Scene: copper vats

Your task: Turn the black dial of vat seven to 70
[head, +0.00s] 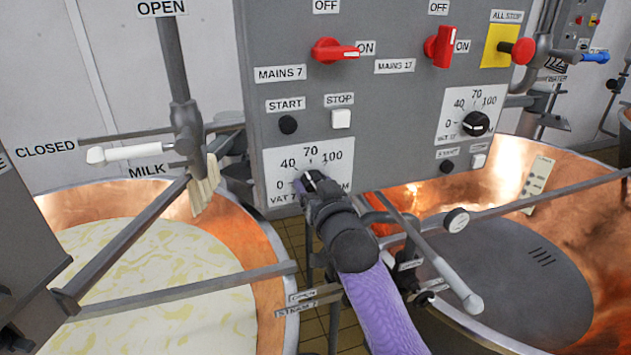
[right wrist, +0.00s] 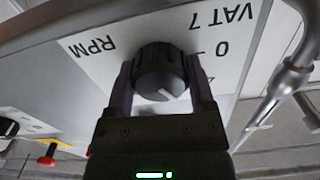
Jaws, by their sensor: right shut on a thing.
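The black dial of vat seven (head: 311,178) sits on a white plate (head: 282,158) marked 0, 40, 70, 100 and RPM, low on the grey panel. My right gripper (head: 315,190) reaches up to it and partly hides it. In the right wrist view the two fingers (right wrist: 160,85) are shut on the sides of the round dial (right wrist: 160,72), with the plate upside down behind. The dial's white mark points upward in the head view, roughly toward 70; I cannot tell the exact reading. My left gripper is not in view.
The grey panel (head: 380,100) also carries red mains switches (head: 333,51), start and stop buttons, a yellow-backed red stop knob (head: 522,51) and the vat 17 dial (head: 476,123). Copper vats (head: 262,250) stand on both sides. Bars and a white-tipped lever (head: 462,293) surround my right arm.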

